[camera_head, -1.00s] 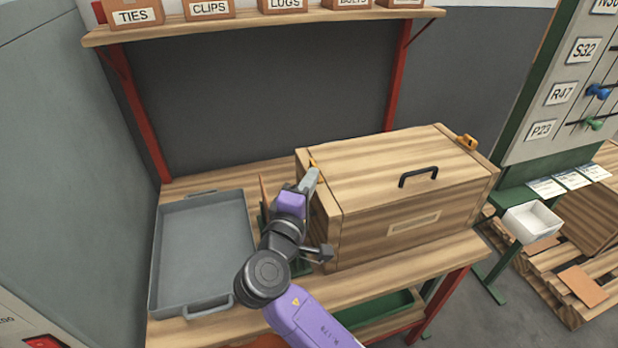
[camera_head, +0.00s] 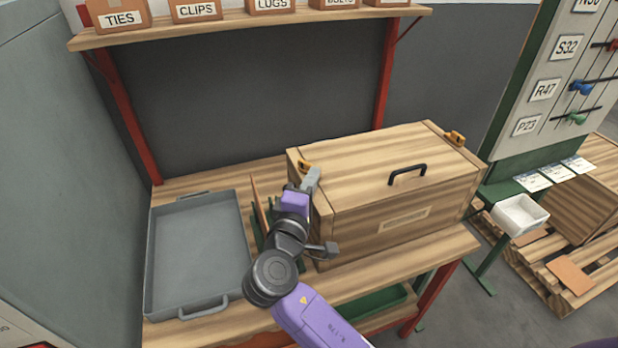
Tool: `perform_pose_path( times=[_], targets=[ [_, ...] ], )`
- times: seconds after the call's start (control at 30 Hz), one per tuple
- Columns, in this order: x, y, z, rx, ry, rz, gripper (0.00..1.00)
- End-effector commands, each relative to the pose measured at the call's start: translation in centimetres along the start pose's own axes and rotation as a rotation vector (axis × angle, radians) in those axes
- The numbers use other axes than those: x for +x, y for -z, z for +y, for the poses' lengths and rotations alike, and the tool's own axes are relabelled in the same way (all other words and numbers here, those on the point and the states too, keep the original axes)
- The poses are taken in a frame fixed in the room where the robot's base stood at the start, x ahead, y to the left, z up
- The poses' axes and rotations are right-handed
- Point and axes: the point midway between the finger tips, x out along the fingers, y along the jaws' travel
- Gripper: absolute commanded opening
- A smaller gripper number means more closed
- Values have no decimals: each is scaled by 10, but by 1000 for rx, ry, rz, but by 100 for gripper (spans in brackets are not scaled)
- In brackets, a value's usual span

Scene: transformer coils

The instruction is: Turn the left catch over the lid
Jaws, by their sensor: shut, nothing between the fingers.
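The wooden box with its closed lid (camera_head: 375,165) stands on the bench and has a black handle on the lid's front edge. The left catch (camera_head: 304,166) is a small orange piece at the lid's left end, partly hidden behind my gripper. My gripper (camera_head: 312,176) is shut and empty, right beside the left catch at the box's left end. I cannot tell whether it touches the catch. The right catch (camera_head: 455,138) is an orange piece at the lid's right end.
A grey tray (camera_head: 150,262) lies on the bench to the left. Green and wooden pieces stand between tray and box, partly behind my arm. A shelf (camera_head: 250,22) with labelled boxes is above. A white bin (camera_head: 520,215) and a pallet are at the right.

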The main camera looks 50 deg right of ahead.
Motion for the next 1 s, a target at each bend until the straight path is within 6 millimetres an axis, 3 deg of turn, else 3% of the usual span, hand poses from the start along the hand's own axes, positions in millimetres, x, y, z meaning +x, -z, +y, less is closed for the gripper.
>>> perform_pose_path(
  times=[1.0],
  targets=[
    [7, -8, 0, 0, 0, 0, 0]
  ],
)
